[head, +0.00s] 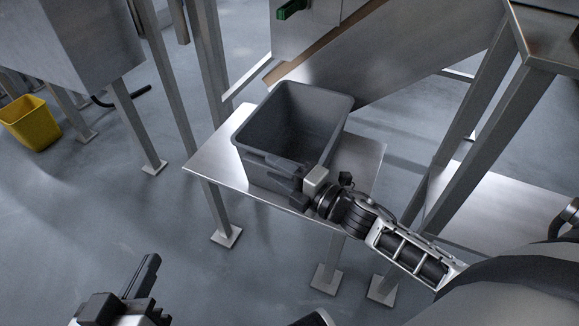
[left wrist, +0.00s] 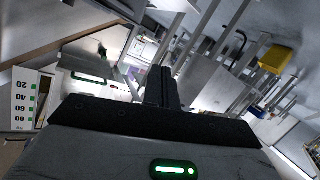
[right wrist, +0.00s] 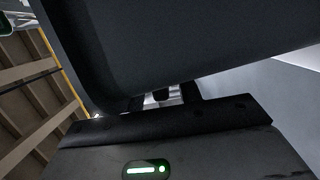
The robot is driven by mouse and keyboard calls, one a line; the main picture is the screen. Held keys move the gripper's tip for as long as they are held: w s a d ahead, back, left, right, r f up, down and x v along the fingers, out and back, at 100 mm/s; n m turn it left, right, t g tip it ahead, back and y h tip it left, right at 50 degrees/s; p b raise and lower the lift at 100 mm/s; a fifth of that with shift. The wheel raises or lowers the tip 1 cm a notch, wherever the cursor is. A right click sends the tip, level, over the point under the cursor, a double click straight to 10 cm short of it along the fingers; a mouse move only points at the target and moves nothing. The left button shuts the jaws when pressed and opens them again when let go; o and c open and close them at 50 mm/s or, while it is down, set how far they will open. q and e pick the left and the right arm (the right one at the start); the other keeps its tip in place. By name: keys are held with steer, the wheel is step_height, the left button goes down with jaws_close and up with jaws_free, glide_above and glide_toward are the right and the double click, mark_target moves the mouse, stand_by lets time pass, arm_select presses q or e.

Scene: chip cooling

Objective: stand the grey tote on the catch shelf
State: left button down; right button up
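The grey tote (head: 270,127) is upright and empty inside as far as I can see, on the metal catch shelf (head: 212,168), below the chute. It appears to rest on the shelf. My right gripper (head: 288,180) is at the tote's near wall, by the rim. In the right wrist view the tote (right wrist: 200,40) fills the top, and the fingers (right wrist: 163,98) stand apart with a bright gap between them. The tote hides part of the fingers, so contact is unclear. My left gripper (head: 143,275) is shut and empty, away from the shelf at lower left.
A sloping metal chute (head: 400,45) hangs over the tote's far right side. Metal posts (head: 208,60) stand behind the shelf, and a frame (head: 490,110) stands to the right. A yellow bin (head: 30,122) is on the floor at far left. The floor left of the shelf is clear.

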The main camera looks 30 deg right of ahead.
arm_select(q)
steer(key=shift+s+a+f+g+y+p, duration=0.15)
steer(key=shift+f+g+p, duration=0.05)
steer(key=shift+f+p, duration=0.2)
steer(key=shift+s+a+f+g+y+p, duration=0.1)
steer(key=shift+a+f+g+y+p, duration=0.15)
steer(key=shift+p, duration=0.25)
arm_select(e)
steer(key=v, duration=1.1)
steer(key=shift+s+d, duration=0.2)
steer(key=shift+s, duration=0.15)
arm_select(q)
steer(key=shift+w+d+r, duration=0.1)
steer(key=shift+w+r, duration=0.05)
steer(key=shift+r, duration=0.05)
